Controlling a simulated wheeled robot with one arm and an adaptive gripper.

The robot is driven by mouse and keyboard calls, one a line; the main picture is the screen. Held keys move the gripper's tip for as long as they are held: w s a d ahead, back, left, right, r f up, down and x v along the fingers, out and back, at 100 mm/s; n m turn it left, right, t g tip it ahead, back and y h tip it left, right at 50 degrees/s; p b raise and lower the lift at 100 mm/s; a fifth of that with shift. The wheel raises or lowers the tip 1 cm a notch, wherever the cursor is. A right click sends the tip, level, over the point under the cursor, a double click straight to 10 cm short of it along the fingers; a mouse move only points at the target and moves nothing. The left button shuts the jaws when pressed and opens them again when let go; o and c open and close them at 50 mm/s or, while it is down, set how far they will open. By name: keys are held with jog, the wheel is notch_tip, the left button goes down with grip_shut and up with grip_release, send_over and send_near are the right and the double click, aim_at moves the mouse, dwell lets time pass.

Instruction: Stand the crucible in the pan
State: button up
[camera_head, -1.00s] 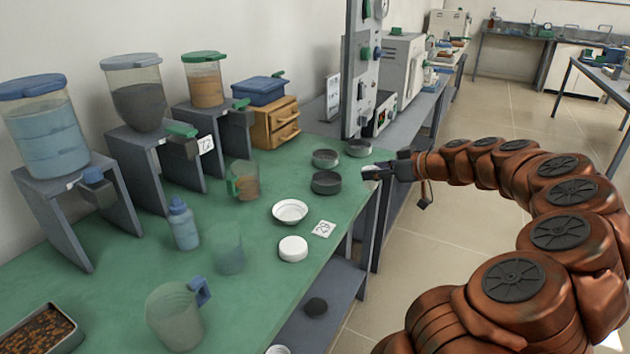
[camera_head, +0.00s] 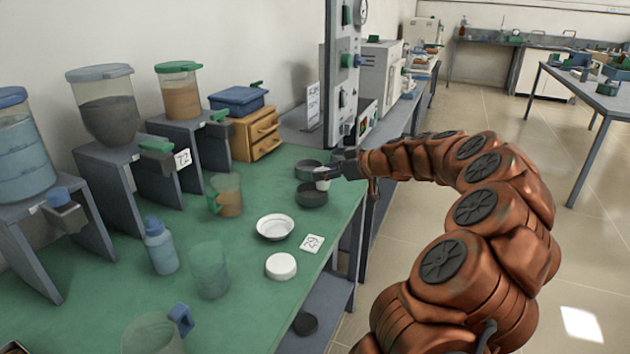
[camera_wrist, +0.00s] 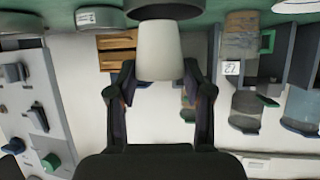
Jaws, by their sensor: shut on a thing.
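The white crucible (camera_wrist: 160,50) is held upright between the two fingers of my gripper (camera_wrist: 160,76) in the wrist view, which is upside down. The crucible also shows small in the head view (camera_head: 322,183). My gripper (camera_head: 327,173) is at the table's far right part, among the dark round pans. The nearest dark pan (camera_head: 311,196) lies just below and in front of the crucible. A second pan (camera_head: 307,169) lies behind it, and a third (camera_head: 342,155) is partly hidden by my gripper. I cannot tell whether the crucible's base touches a pan.
A white dish (camera_head: 275,227), a white round lid (camera_head: 281,266) and a number card (camera_head: 312,243) lie nearer on the green table (camera_head: 245,320). A beaker with brown contents (camera_head: 226,196) stands left of the pans. A tall panelled post (camera_head: 342,80) rises behind.

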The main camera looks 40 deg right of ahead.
jog(key=shift+w+a+f, duration=0.1)
jog(key=shift+w+a, duration=0.4)
jog(key=shift+w, duration=0.25)
jog(key=shift+w+a, duration=0.45)
jog(key=shift+w, duration=0.3)
jog(key=shift+d+f, duration=0.1)
jog(key=shift+f, duration=1.7)
jog(key=shift+f, duration=0.15)
jog(key=o, duration=1.1)
jog(key=shift+r, duration=0.25)
jog(key=v, duration=1.2)
